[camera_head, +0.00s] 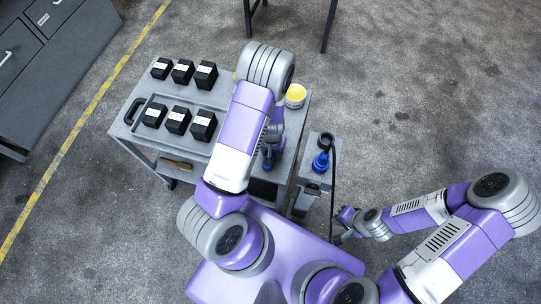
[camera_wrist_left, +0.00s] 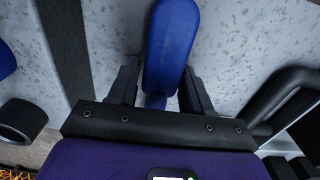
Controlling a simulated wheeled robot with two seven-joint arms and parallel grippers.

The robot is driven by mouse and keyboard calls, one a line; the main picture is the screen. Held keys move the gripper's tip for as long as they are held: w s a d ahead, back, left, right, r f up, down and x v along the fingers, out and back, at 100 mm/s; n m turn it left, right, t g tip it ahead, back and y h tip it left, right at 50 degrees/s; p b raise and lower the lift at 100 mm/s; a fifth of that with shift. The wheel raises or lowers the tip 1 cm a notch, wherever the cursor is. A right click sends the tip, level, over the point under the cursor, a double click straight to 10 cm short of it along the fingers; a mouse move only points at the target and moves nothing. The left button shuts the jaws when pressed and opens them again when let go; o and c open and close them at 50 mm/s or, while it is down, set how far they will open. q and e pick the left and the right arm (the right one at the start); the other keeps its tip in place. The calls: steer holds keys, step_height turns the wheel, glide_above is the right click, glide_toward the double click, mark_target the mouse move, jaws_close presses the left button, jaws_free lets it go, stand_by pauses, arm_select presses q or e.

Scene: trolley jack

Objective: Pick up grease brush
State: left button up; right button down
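A blue-handled tool, which looks like the grease brush (camera_wrist_left: 170,45), lies on the grey trolley top in the left wrist view. Its handle reaches between the two black fingers of my left gripper (camera_wrist_left: 158,92), which stand apart on either side of it with gaps visible. In the head view my left gripper (camera_head: 270,157) is low over the trolley's right end, partly hidden by my arm. The brush's bristle end cannot be made out. My right gripper (camera_head: 342,236) hangs off to the right of the trolley, away from it; its fingers are too small to read.
The grey trolley (camera_head: 134,128) holds several black boxes (camera_head: 178,120) with white labels. A yellow-topped tin (camera_head: 295,95) stands at its right end. A blue and black item (camera_head: 321,162) is on a grey unit to the right. A brown object (camera_head: 175,164) lies on the lower shelf.

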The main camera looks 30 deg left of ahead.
arm_select(q)
jaws_close()
step_height(320, 180, up, 10)
steer(key=shift+r+p, duration=0.1)
steer(key=shift+p, duration=0.9)
steer(key=shift+c, duration=0.9)
jaws_free()
steer(key=c, duration=0.4)
